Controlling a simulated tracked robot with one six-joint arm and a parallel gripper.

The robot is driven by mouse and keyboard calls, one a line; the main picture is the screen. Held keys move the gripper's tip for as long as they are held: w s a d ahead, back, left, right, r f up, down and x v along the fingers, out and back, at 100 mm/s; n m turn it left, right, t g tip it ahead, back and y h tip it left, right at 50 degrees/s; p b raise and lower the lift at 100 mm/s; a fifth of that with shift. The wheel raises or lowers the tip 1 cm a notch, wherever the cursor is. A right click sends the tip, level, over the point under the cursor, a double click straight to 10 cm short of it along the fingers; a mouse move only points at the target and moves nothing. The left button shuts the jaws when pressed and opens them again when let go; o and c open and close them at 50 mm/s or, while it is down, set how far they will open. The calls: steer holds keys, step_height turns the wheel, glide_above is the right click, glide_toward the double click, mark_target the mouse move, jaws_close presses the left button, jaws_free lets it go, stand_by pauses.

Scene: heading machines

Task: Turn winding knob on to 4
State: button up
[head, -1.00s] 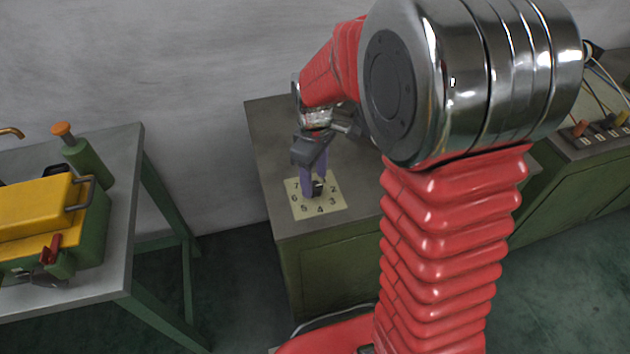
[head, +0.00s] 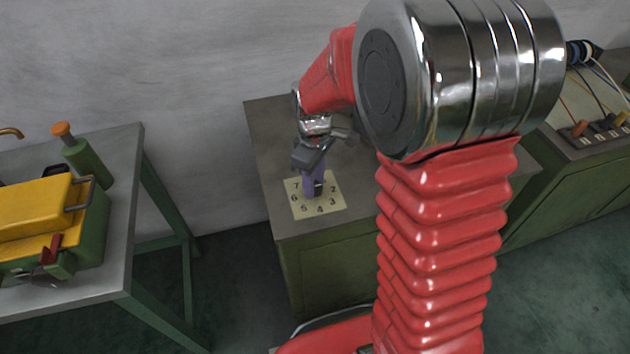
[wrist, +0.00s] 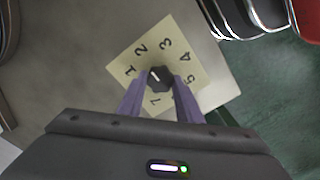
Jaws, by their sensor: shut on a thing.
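The winding knob (wrist: 160,80) is small and dark with a white mark on top. It stands in the middle of a cream dial plate (wrist: 130,62) with printed numbers, which also shows in the head view (head: 335,204) on top of a green cabinet. My gripper (head: 315,192) points down with its purple fingers at the knob. In the wrist view my gripper (wrist: 161,82) is shut on the knob, a finger on each side. The white mark seems to lean toward the 1 and 2 side; its exact number is hard to tell. Some lower numbers are partly hidden by the fingers.
A metal table (head: 128,250) at the left holds a yellow and green machine (head: 40,215) and a green bottle shape with an orange top (head: 84,158). At the right, another green cabinet (head: 560,185) carries a panel with wires. A grey wall stands behind.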

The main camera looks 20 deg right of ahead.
steer(key=shift+d, duration=0.1)
steer(key=shift+c, duration=0.7)
steer(key=shift+m, duration=0.3)
steer(key=m, duration=0.8)
steer(key=shift+m, duration=0.3)
steer(key=m, duration=0.4)
steer(key=shift+m, duration=0.3)
steer(key=shift+w+m, duration=0.1)
steer(key=shift+m, duration=1.9)
